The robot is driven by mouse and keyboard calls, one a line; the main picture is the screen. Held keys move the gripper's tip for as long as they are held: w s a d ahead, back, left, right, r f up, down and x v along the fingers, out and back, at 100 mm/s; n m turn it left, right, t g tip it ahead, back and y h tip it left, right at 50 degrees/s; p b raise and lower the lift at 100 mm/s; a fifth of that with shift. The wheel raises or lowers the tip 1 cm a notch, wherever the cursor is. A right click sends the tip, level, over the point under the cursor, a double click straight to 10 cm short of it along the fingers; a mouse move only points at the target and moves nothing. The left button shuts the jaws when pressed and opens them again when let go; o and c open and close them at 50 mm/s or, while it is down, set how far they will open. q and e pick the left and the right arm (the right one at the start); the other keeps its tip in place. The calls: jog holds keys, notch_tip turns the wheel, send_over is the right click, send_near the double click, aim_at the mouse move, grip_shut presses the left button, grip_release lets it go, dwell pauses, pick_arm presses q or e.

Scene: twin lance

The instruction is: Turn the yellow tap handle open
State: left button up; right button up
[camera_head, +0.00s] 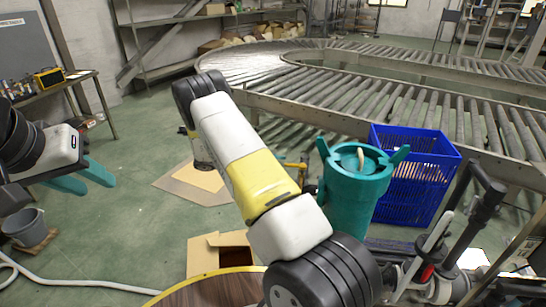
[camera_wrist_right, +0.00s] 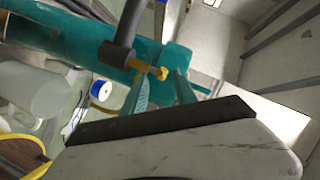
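The yellow tap handle (camera_wrist_right: 152,70) shows in the right wrist view, beside a dark grey bent pipe (camera_wrist_right: 129,28) and in front of a teal body (camera_wrist_right: 60,35). A small yellow part (camera_head: 295,165) also shows left of the upright teal cylinder (camera_head: 352,200) in the head view. My right gripper (camera_wrist_right: 160,77) has its two teal fingers apart, with tips close to the handle, which appears between or just beyond them. I cannot tell whether they touch it. In the head view my right arm hides this gripper. My left gripper (camera_head: 95,178) is open and empty at the far left.
A blue crate (camera_head: 415,190) stands right behind the teal cylinder. A roller conveyor (camera_head: 400,95) curves across the back. A round wooden top with a yellow rim (camera_head: 205,293) and an open cardboard box (camera_head: 205,255) are low in front. Open floor lies at left.

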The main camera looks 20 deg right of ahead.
aim_at(285, 165)
jog(key=x, duration=0.5)
grip_shut()
